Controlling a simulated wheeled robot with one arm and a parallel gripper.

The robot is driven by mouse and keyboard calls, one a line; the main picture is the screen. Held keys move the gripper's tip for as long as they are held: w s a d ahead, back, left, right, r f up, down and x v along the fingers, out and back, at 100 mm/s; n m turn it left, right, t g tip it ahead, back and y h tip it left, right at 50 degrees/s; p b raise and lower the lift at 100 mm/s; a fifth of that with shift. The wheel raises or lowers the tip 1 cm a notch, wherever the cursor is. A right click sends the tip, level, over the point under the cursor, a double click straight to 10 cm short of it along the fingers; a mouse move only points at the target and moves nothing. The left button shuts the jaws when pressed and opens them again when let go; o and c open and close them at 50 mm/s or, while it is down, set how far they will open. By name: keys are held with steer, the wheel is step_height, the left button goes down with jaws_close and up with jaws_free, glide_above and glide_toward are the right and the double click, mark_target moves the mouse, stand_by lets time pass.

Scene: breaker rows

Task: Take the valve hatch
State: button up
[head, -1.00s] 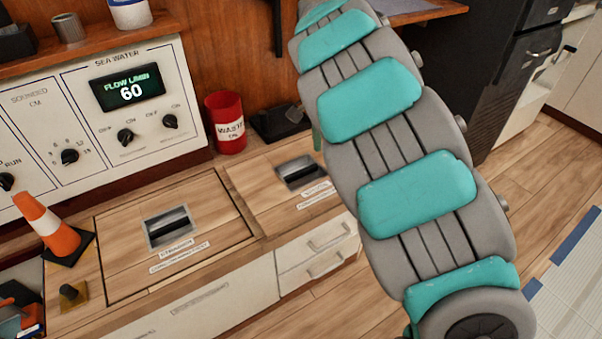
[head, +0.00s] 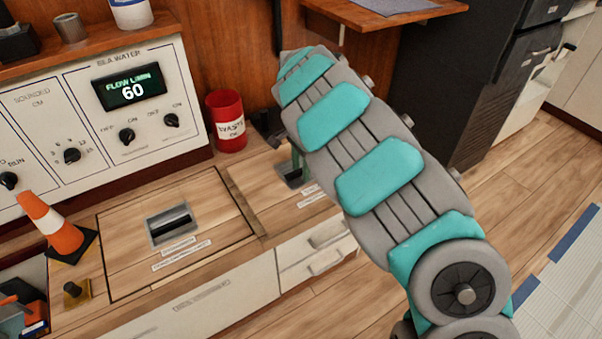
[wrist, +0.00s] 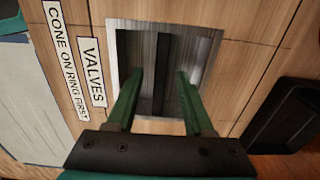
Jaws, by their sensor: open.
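The valve hatch (head: 265,205) is the right wooden panel in the counter top, partly hidden by my arm. In the wrist view, the hatch (wrist: 245,35) has a metal recess with a dark bar handle (wrist: 162,70) across it. A label reading VALVES (wrist: 91,72) lies beside the recess. My gripper (wrist: 157,80) is open, with one green finger on each side of the bar. Whether the fingers touch the bar, I cannot tell. In the head view, my gripper (head: 298,165) is over the recess, mostly behind my arm.
A second label (wrist: 66,60) reads CONE ON RING FIRST. An orange cone (head: 52,225) stands on the counter's left, with a brass-coloured plate and dark knob (head: 75,291) nearby. The strainer hatch (head: 125,260) is closed. A red waste bin (head: 227,125) stands behind. A black tray (wrist: 285,115) is beside the hatch.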

steer(key=shift+f, duration=0.4)
jaws_close()
steer(key=shift+r, duration=0.1)
stand_by(1.0)
